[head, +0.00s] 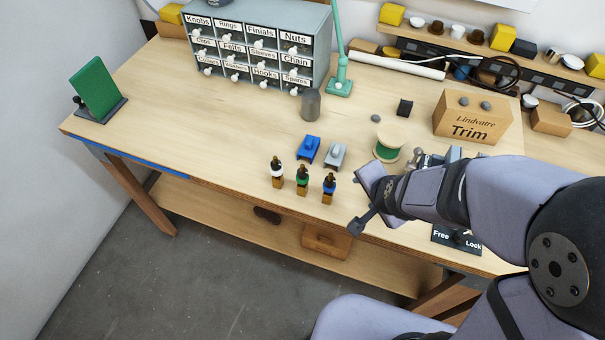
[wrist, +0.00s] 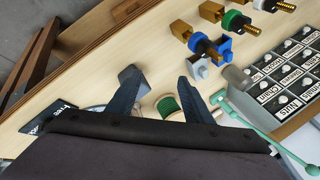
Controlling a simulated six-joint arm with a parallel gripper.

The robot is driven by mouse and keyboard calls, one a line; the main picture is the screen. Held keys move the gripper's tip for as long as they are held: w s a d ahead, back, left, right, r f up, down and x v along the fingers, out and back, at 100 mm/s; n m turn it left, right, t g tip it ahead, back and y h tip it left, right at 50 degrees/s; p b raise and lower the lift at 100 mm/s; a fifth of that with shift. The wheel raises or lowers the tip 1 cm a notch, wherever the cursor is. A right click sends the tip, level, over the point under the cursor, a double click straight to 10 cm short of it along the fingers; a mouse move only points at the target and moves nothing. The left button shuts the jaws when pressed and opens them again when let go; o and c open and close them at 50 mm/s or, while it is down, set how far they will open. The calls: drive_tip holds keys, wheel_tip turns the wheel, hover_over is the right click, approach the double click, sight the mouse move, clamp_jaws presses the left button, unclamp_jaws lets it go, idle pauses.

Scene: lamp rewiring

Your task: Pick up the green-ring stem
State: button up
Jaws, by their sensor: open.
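The green-ring stem (head: 302,180) stands upright on the bench near the front edge, between the white-ring stem (head: 277,174) and the blue-ring stem (head: 328,188). In the wrist view the green-ring stem (wrist: 235,21) is at the top, beyond the blue-ring stem (wrist: 205,46). My gripper (head: 362,198) is open and empty, to the right of the three stems and closest to the blue-ring one. Its two fingers (wrist: 158,78) show spread apart in the wrist view, with the green-ring stem well beyond their tips.
A blue block (head: 308,148) and a grey block (head: 335,155) lie behind the stems. A green-wound spool (head: 386,152) and the Trim box (head: 470,119) stand further right. A grey cylinder (head: 311,105) stands before the drawer cabinet (head: 257,42).

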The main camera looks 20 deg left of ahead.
drive_tip(key=w+a+n+t+b, duration=0.2)
drive_tip(key=w+a+t+b, duration=0.25)
drive_tip(key=a, duration=0.35)
wheel_tip(320, 180, up, 4)
drive_tip(key=n+t+y+b, duration=0.2)
drive_tip(key=n+t+b, duration=0.4)
drive_tip(key=t, duration=0.2)
hover_over(302, 178)
drive_tip(key=d, duration=0.2)
drive_tip(key=f+b, duration=0.1)
drive_tip(key=f, duration=0.1)
drive_tip(key=s+a+f+n+b, duration=0.1)
drive_tip(key=f+b, duration=0.1)
drive_tip(key=s+f+n+g+b, duration=0.1)
drive_tip(key=f+b, duration=0.1)
drive_tip(key=shift+s+a+f, duration=0.15)
drive_tip(key=shift+a+f, duration=0.05)
drive_tip(key=shift+a, duration=0.05)
drive_tip(key=shift+p+x, duration=0.55)
drive_tip(key=shift+x, duration=1.05)
drive_tip(key=shift+p+x, duration=0.8)
drive_tip(key=shift+x, duration=1.3)
drive_tip(key=shift+r, duration=0.1)
clamp_jaws()
